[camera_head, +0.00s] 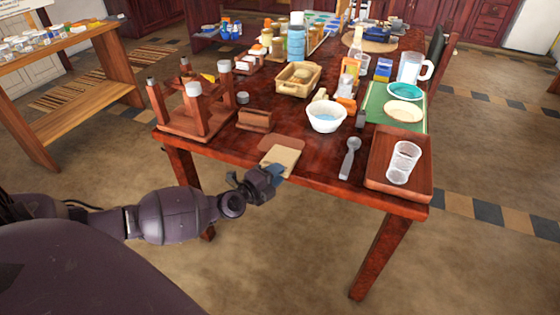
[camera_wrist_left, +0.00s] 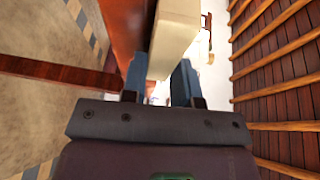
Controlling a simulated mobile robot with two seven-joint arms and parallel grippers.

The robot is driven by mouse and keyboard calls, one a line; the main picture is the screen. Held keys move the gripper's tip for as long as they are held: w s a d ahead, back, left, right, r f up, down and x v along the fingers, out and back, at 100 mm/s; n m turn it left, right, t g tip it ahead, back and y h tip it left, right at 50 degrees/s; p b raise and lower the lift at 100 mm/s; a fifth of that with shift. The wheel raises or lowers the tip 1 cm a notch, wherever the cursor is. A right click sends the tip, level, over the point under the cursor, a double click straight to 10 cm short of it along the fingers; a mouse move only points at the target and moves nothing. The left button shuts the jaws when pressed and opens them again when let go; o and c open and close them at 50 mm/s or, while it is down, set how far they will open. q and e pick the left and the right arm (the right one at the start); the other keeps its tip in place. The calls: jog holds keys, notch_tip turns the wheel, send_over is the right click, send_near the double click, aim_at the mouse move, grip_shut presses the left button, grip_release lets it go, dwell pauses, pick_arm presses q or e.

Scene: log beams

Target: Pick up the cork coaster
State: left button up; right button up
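I cannot tell whether the coaster is clear of the table. My right gripper is not in view.
A reddish-brown rounded piece (camera_head: 283,142) lies just behind the coaster. A wooden rack (camera_head: 183,128) and a small wooden holder (camera_head: 254,122) stand to the left.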

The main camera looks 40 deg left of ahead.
pick_arm(q)
jog(key=c, duration=0.5)
jog(key=shift+o, duration=0.2)
